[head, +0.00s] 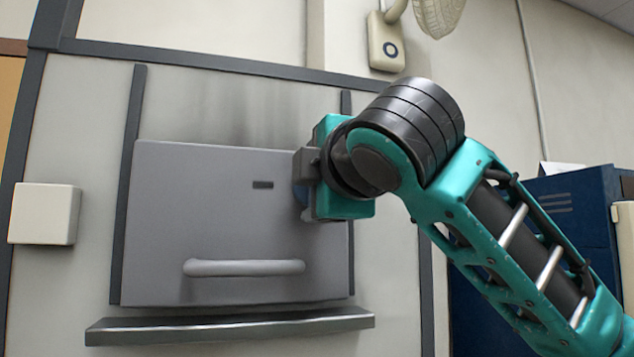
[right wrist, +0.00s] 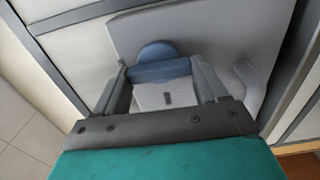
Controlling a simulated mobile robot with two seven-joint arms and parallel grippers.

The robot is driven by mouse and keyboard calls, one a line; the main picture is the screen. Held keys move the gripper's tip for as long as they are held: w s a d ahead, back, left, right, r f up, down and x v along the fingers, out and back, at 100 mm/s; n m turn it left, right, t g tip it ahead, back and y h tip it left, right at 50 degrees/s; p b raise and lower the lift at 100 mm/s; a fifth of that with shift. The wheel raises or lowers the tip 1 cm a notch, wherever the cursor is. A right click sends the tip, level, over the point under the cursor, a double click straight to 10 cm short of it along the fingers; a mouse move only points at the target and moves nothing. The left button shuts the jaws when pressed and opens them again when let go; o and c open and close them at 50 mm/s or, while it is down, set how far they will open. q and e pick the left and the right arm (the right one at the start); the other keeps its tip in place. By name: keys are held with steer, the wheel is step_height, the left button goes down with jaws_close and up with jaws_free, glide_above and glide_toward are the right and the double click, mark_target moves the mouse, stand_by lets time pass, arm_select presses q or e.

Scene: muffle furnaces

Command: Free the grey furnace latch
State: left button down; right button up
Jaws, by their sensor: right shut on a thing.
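The grey furnace door (head: 220,215) is a flat panel with a horizontal bar handle (head: 244,267) near its bottom edge and a small dark slot. It looks closed in its frame. The latch is a blue bar on a round blue hub (right wrist: 157,52), seen in the right wrist view on the door's face. My right gripper (head: 305,168) is at the door's right edge, and in the right wrist view its fingers (right wrist: 160,80) are shut on the blue latch bar (right wrist: 160,70). In the head view my gripper hides nearly all of the latch. My left gripper is not in view.
A dark ledge (head: 230,328) juts out below the door. A white box (head: 44,213) is fixed to the panel at the left. A dark blue cabinet (head: 570,200) stands at the right behind my right arm. A beige wall unit (head: 386,42) hangs above.

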steer(key=o, duration=1.1)
steer(key=shift+c, duration=0.2)
steer(key=shift+s, duration=0.15)
steer(key=b+v, duration=0.2)
steer(key=v, duration=1)
steer(key=shift+s, duration=0.3)
steer(key=shift+d, duration=0.15)
